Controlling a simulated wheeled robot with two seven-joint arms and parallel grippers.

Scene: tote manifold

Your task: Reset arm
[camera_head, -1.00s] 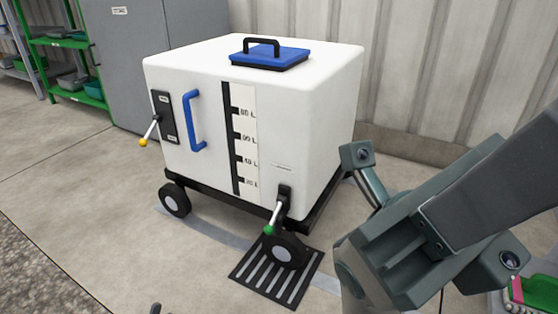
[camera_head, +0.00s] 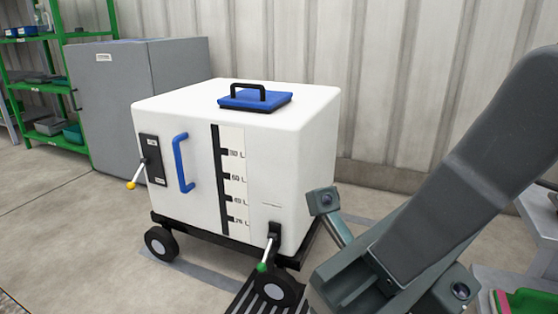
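My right arm comes in from the right, with its gripper (camera_head: 335,225) low in the picture beside the right side of a white wheeled tote. Its fingers are mostly hidden, so I cannot tell whether it is open or shut. The white tote (camera_head: 285,150) has a blue lid with a black handle (camera_head: 255,97), a blue side handle (camera_head: 181,163), a lever with a yellow knob (camera_head: 131,185) on the left and a lever with a green knob (camera_head: 262,266) at the lower right. My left gripper is not in view.
A black floor grate (camera_head: 245,297) lies under the front right wheel. A grey cabinet (camera_head: 130,95) and green shelves (camera_head: 52,142) stand at the back left. A corrugated wall (camera_head: 400,80) is behind. A green bin (camera_head: 528,302) is at the lower right. Floor at left is clear.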

